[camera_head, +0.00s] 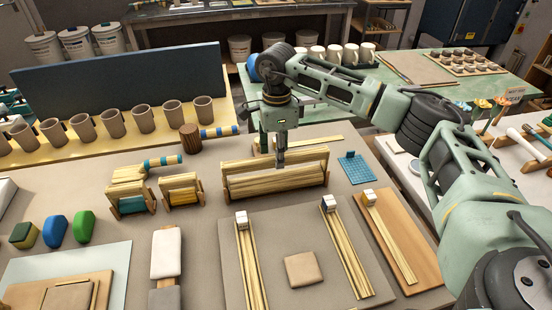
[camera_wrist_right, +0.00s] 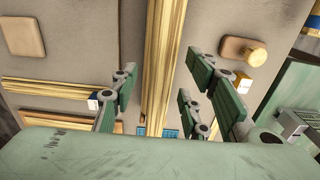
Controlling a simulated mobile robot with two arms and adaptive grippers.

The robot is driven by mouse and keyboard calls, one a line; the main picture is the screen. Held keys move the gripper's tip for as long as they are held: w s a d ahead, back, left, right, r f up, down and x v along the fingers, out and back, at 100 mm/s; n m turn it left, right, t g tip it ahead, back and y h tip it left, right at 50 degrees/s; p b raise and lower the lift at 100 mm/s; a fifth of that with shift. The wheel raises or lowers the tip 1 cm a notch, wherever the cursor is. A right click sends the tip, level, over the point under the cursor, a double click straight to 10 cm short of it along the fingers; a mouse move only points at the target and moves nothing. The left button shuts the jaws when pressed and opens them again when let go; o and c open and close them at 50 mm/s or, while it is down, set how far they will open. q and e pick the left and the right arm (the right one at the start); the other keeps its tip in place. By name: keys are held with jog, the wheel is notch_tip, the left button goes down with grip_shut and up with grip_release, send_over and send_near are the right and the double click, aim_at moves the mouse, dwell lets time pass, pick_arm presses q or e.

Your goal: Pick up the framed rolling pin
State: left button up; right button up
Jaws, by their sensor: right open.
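A long wooden framed piece (camera_head: 272,178), which looks like the framed rolling pin, stands on the grey-brown work table with dark wooden ends. Two smaller framed pieces, one at the left (camera_head: 130,205) and one beside it (camera_head: 182,190), stand to its left. My right gripper (camera_head: 280,158) points down over the long framed piece, near its middle. In the right wrist view the gripper (camera_wrist_right: 160,92) has its green fingers spread, with a pale yellow wooden bar (camera_wrist_right: 163,50) running between them. Contact cannot be told. My left gripper is not in view.
A mallet-like tool (camera_head: 190,138) with a blue handle lies behind. A board with wooden strips (camera_head: 250,262) and a clay slab (camera_head: 302,270) lies in front. A blue gridded mat (camera_head: 354,168) is to the right. Mugs (camera_head: 143,119) stand in a row at the back left.

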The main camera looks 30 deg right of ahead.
notch_tip(320, 180, down, 2)
jog(key=shift+w+f, duration=0.15)
jog(key=shift+f, duration=0.2)
jog(key=c, duration=1)
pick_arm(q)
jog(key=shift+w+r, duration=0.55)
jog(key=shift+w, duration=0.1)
pick_arm(e)
grip_shut()
jog(key=shift+r, duration=0.1)
